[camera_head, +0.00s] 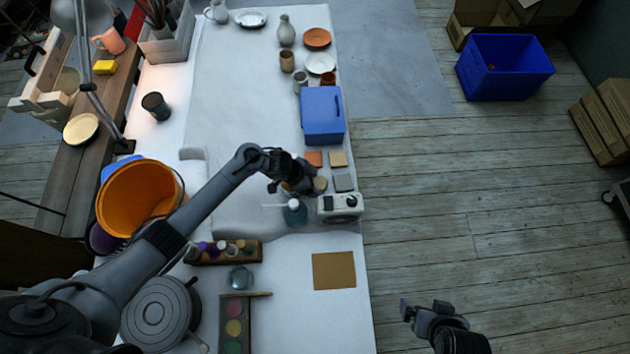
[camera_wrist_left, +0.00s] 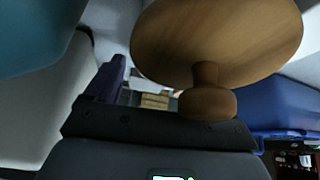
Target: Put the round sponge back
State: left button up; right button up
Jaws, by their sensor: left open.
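My left gripper (camera_head: 308,186) is open, low over the right side of the white table, between the blue box and the white device. A small tan round piece (camera_head: 320,184) shows right beside its fingers. In the left wrist view a wooden disc with a round knob (camera_wrist_left: 215,45) is very close to the camera, in front of the jaws. I cannot tell whether this is the round sponge, or whether it touches the fingers. My right gripper (camera_head: 418,312) hangs over the floor, right of the table; its jaws are too small to read.
A teal jar (camera_head: 295,214) and a white device (camera_head: 340,206) stand close to the left gripper. Small tiles (camera_head: 338,158) and a blue box (camera_head: 322,118) lie beyond it. A brown square board (camera_head: 334,270) lies nearer. An orange bucket (camera_head: 135,200) stands at left.

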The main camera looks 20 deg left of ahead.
pick_arm(q)
jog(key=p+v, duration=0.2)
jog(key=v, duration=0.9)
jog(key=shift+s+p, duration=0.1)
jog(key=shift+p, duration=0.25)
